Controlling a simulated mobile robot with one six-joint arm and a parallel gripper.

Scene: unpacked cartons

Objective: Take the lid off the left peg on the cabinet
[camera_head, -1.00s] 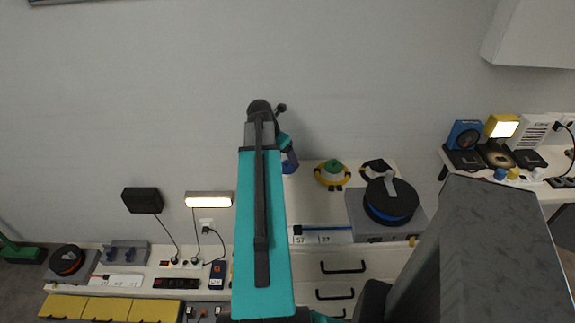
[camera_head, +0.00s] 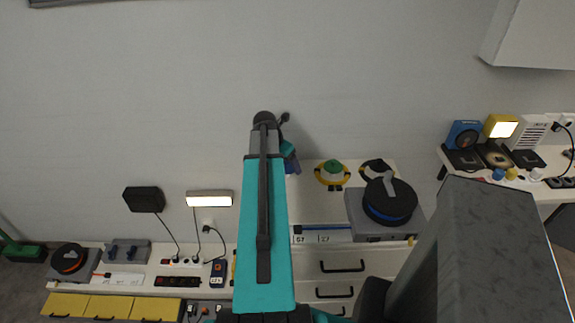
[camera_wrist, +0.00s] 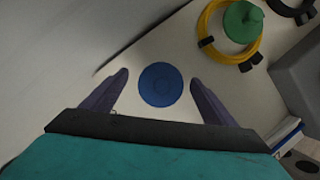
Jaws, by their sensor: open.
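My gripper (camera_wrist: 159,78) is open, with one dark finger on each side of a round blue lid (camera_wrist: 160,84) in the wrist view. The lid is seen from above on a pale cabinet top (camera_wrist: 128,112). Gaps show between it and both fingers; whether the fingers reach down to its height I cannot tell. Any peg under it is hidden. In the head view my arm hides most of this spot. A green cap (camera_wrist: 243,20) inside a yellow ring stands to the right of the blue lid; it also shows in the head view (camera_head: 333,167).
A grey box (camera_head: 371,230) with a black and blue reel (camera_head: 389,203) stands right of the green cap. A black ring (camera_head: 376,168) lies behind it. The wall (camera_head: 400,60) is close behind the cabinet. A lower bench (camera_head: 130,262) with sockets lies left.

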